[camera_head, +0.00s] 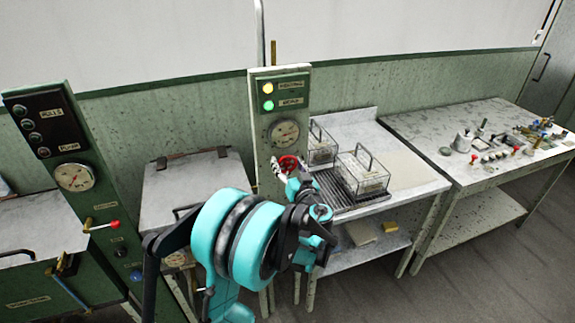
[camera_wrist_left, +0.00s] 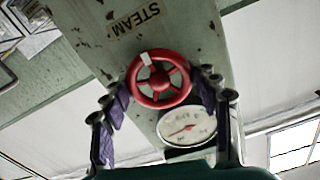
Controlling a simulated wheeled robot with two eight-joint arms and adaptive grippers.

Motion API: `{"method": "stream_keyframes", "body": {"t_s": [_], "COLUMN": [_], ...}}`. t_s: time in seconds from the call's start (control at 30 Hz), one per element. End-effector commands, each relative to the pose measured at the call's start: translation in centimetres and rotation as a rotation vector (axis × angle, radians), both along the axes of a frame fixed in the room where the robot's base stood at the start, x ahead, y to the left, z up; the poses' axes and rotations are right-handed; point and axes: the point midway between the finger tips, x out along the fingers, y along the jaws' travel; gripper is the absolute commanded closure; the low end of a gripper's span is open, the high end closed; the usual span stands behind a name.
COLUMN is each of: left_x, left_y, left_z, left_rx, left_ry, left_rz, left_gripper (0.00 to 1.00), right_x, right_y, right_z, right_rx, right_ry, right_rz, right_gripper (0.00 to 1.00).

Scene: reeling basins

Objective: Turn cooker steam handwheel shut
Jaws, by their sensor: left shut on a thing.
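The red steam handwheel (camera_head: 288,164) is on the front of the pale green control post (camera_head: 262,188), below a round gauge (camera_head: 284,132). My left gripper (camera_head: 283,172) reaches it in the head view, with my own arm hiding the lower post. In the left wrist view the red handwheel (camera_wrist_left: 160,79) has a white mark on its rim and sits between the two purple-padded fingers of my left gripper (camera_wrist_left: 161,90), which is shut on it. A STEAM label (camera_wrist_left: 134,19) and the gauge (camera_wrist_left: 188,128) show on either side of the wheel. My right gripper is not in view.
A bench with wire baskets (camera_head: 362,175) stands right of the post. A table (camera_head: 430,123) with small tools and vessels is farther right. A lidded basin (camera_head: 190,190) stands left, beside another control post (camera_head: 75,160) with a red-knobbed lever.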

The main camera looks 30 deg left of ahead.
Motion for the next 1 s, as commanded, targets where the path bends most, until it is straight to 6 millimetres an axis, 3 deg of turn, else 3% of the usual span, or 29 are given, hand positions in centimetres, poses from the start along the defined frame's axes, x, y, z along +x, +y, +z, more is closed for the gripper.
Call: {"method": "stream_keyframes", "body": {"t_s": [1.0], "left_x": [0.2], "left_y": [-0.1], "left_z": [-0.2], "left_rx": [0.563], "left_ry": [0.658], "left_rz": [0.000], "left_gripper": [0.69], "right_x": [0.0], "right_y": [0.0], "right_z": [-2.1], "right_rx": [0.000], "right_ry": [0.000], "right_rz": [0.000], "right_gripper": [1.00]}}
